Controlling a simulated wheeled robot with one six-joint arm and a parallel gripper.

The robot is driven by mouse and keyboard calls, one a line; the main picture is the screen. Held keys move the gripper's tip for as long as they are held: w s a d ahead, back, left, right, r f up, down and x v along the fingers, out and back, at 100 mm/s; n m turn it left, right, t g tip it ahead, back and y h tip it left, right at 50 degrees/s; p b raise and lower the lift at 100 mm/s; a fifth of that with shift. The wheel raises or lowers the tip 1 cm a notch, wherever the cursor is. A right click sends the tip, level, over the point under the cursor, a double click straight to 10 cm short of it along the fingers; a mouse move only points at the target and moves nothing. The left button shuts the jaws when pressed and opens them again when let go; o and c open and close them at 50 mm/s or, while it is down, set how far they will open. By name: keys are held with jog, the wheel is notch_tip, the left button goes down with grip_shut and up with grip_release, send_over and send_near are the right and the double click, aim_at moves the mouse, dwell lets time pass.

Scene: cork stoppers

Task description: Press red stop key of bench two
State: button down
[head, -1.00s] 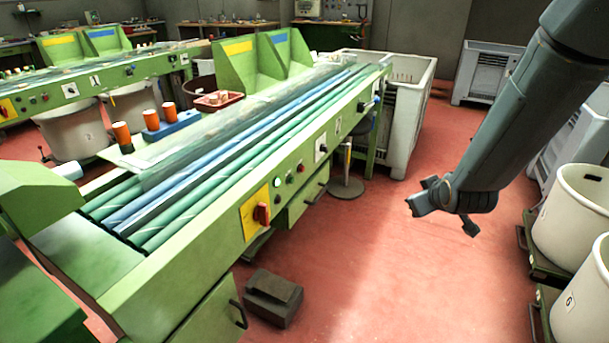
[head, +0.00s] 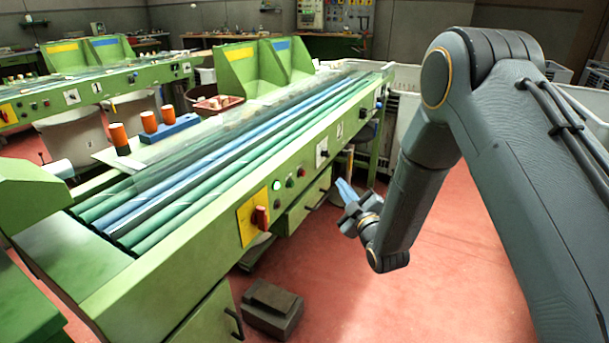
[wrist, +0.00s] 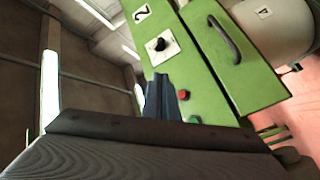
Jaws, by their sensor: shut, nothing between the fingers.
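Bench two (head: 170,270) is the long green bench in the foreground, and the wrist view shows a "2" label (wrist: 142,13) on its front panel. Its small red key (head: 301,172) sits on that panel beside a green key (head: 289,183). In the wrist view the red key (wrist: 184,94) shows just right of my fingers, with the green key (wrist: 194,119) below it. My gripper (head: 343,187) is shut and empty, in front of the panel to the right of the red key. Its dark fingertips (wrist: 160,80) point at the panel; I see no contact.
A yellow plate with a red rotary switch (head: 261,217) is left of the keys. A white plate with a black knob (head: 322,152) is to the right. A drawer handle (head: 318,197) sticks out below. A dark step block (head: 271,308) stands on the open red floor.

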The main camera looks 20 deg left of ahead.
jog(key=a+b, duration=0.1)
jog(key=a, duration=0.7)
jog(key=shift+w+a+b, duration=0.35)
jog(key=shift+a, duration=0.15)
dwell(1.8)
jog(key=shift+a, duration=0.3)
jog(key=shift+w+a, duration=0.1)
jog(key=shift+a, duration=0.3)
dwell(0.7)
dwell(0.3)
jog(key=shift+d, duration=0.85)
jog(key=shift+d, duration=0.1)
jog(key=shift+s+d+p, duration=0.2)
jog(key=shift+d+p, duration=0.05)
jog(key=shift+d, duration=0.95)
jog(key=shift+s+d+p, duration=0.15)
jog(key=shift+d+p, duration=0.1)
jog(key=shift+d, duration=0.95)
